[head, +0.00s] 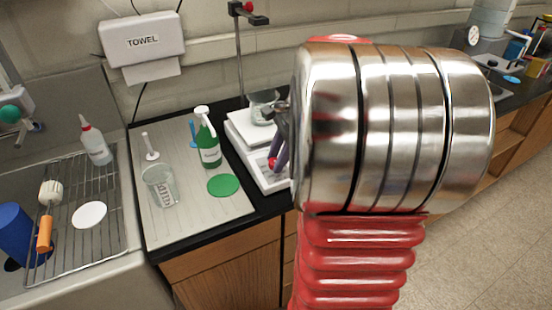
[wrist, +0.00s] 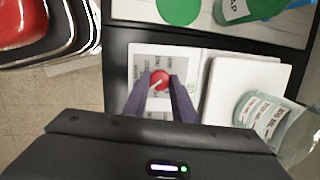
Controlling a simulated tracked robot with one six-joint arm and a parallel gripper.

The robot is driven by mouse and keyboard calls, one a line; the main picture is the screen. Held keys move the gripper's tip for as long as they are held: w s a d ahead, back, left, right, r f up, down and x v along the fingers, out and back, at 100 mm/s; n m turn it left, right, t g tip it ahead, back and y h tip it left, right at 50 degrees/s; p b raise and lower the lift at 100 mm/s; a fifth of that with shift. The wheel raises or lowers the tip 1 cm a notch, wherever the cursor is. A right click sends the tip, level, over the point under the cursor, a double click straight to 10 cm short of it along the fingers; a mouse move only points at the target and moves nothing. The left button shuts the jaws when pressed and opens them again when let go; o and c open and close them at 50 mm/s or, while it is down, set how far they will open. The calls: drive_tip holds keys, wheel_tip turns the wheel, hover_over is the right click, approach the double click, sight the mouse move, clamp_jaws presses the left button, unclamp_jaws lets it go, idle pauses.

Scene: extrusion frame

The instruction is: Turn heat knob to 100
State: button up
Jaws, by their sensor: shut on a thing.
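A red knob (wrist: 159,76) stands on the front panel of the white hot plate (wrist: 206,64). A short pale mark shows on the knob, but the printing around it is too small to read. My gripper (wrist: 161,82) is shut on the red knob, with one dark finger on each side in the wrist view. In the head view the hot plate (head: 245,155) sits at the right of the bench, and the red knob (head: 272,163) shows beside my gripper's fingers (head: 279,152). My arm hides the right part of the hot plate there.
A glass beaker (head: 262,107) stands on the hot plate's top, beside a stand rod (head: 238,60). A green soap bottle (head: 208,145), green disc (head: 223,185) and another beaker (head: 160,185) are on the mat to the left. A sink rack (head: 75,240) lies farther left.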

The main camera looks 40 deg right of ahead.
drive_tip(key=shift+w, duration=0.1)
idle(0.3)
drive_tip(key=o, duration=1)
drive_tip(key=shift+o, duration=0.2)
drive_tip(key=v, duration=1.3)
drive_tip(key=shift+r, duration=0.35)
